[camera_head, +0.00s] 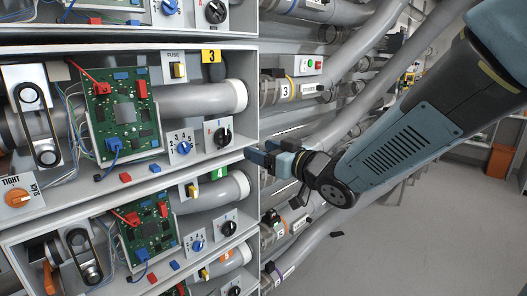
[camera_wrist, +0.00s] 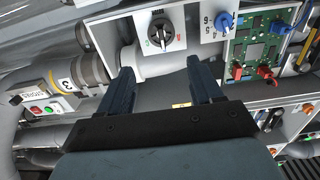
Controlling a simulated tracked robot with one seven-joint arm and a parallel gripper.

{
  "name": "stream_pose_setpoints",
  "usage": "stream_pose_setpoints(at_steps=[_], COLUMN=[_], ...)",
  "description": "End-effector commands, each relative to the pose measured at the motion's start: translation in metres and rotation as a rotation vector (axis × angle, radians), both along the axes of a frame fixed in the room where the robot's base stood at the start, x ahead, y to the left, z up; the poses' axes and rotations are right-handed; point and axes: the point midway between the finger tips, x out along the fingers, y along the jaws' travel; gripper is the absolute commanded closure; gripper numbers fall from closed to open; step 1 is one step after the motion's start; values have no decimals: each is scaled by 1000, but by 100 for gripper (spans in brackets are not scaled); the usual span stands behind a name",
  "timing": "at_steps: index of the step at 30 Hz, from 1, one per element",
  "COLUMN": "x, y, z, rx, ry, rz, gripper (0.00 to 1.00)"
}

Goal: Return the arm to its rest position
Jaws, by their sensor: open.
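My gripper (camera_head: 257,154) is in front of the right edge of the grey cabinet in the head view, level with the lower rim of the bay marked 3. I cannot tell whether it touches that edge. In the wrist view its two dark fingers (camera_wrist: 160,68) stand apart with nothing between them. My blue-grey arm reaches in from the upper right. A black rotary knob (camera_head: 222,136) sits just left of the gripper; in the wrist view this knob (camera_wrist: 161,33) is beyond the fingertips.
The bay has a circuit board (camera_head: 122,116), a blue selector knob (camera_head: 183,146) and a fuse switch (camera_head: 178,70). A similar bay marked 4 (camera_head: 219,174) lies below. Pipes (camera_head: 335,85) and a red-green button box (camera_head: 308,65) stand right of the cabinet. Open floor (camera_head: 400,230) is at lower right.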

Motion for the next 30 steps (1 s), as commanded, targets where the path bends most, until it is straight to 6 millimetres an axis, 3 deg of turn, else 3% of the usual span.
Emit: stream_pose_setpoints(at_steps=[4, 7, 12, 17, 23, 30], x=[4, 12, 23, 19, -8, -68], y=[-8, -26, -81, -136, -198, -251], z=[1, 2, 3, 1, -3, -12], rx=[-21, -69, -188, -283, -370, -433], ry=[3, 22, 95, 204, 379, 636], rz=[-34, -113, -314, -491, -664, -786], gripper=[35, 35, 35, 35, 35, 35])
